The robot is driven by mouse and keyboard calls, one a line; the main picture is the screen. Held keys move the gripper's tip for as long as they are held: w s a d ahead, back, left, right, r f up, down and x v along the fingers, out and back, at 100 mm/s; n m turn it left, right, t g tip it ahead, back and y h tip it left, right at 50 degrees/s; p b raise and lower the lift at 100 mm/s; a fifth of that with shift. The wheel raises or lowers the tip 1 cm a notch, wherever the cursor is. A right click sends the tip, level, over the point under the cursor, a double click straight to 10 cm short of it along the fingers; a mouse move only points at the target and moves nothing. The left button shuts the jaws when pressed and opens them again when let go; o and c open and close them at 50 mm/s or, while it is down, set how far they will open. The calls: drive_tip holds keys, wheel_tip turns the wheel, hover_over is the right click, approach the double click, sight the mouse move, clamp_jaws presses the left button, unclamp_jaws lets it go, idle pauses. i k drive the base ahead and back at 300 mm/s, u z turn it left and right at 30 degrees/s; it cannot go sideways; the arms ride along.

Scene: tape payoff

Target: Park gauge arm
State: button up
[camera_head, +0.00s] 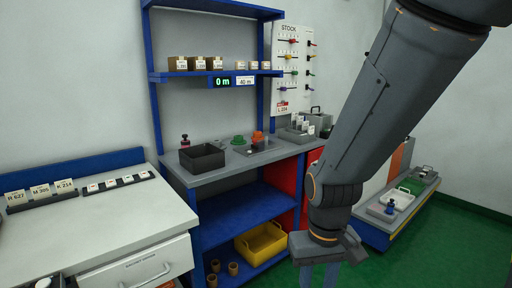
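A blue-framed bench (222,176) with a grey top stands in the middle. On it are a green round part (239,141) and an orange part (257,137) by a grey plate (262,148). These may belong to the gauge, but I cannot make out a gauge arm or its position for certain. A green "0 m" display (222,81) and a "40 m" label (245,80) hang on the shelf edge above. My gripper (322,278) points down in front of the bench's right side; its fingertips are cut off by the bottom edge, so its opening is unclear.
A black bin (202,157) and a dark red-topped item (185,140) stand on the bench. A yellow crate (262,243) is on the lower shelf. A white cabinet (140,235) with cards stands left. A low blue-sided stand (375,236) with trays is right. Green floor is clear at right.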

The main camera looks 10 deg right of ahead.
sight(254, 146)
drive_tip(key=z, duration=0.35)
drive_tip(key=i, duration=1.55)
drive_tip(key=u, duration=0.05)
